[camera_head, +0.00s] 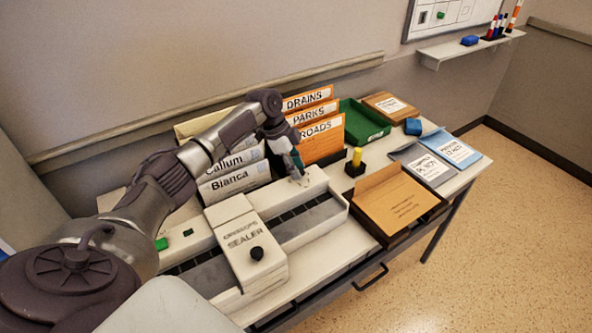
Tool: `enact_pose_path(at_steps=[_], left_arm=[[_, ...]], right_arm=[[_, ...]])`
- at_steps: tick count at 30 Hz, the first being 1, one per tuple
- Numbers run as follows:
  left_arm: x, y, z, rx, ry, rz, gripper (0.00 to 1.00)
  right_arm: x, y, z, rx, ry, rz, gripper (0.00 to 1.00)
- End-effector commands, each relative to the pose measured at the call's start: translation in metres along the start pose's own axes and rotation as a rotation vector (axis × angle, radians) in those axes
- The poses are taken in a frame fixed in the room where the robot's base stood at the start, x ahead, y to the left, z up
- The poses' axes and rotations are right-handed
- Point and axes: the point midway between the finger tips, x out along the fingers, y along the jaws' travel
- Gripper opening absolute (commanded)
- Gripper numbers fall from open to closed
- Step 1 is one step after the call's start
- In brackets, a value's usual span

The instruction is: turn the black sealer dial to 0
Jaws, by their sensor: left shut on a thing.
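The white sealer (238,233) stands on the table with a dark conveyor strip running through it. A round black dial (257,253) sits on its top near the front; its setting is too small to read. My right gripper is out of view.
Orange folders (322,139) and white folders (233,178) stand behind the sealer. Floor is clear at right.

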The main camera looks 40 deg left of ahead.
Motion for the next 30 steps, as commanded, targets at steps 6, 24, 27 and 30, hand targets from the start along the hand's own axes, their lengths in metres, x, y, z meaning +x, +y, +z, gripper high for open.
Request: enact_pose_path(at_steps=[6,24,27,30], left_arm=[[0.0010,0.0002,0.0004,0.023,-0.001,0.011,0.00],[0.0005,0.0001,0.0002,0.024,-0.001,0.011,0.60],[0.0003,0.0000,0.0002,0.024,-0.001,0.010,0.60],[-0.0006,-0.0002,0.0001,0.024,-0.001,0.010,0.60]], right_arm=[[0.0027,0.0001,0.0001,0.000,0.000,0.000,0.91],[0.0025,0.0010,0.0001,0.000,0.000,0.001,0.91],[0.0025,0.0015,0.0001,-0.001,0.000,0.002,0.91],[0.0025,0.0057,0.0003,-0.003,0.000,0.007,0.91]])
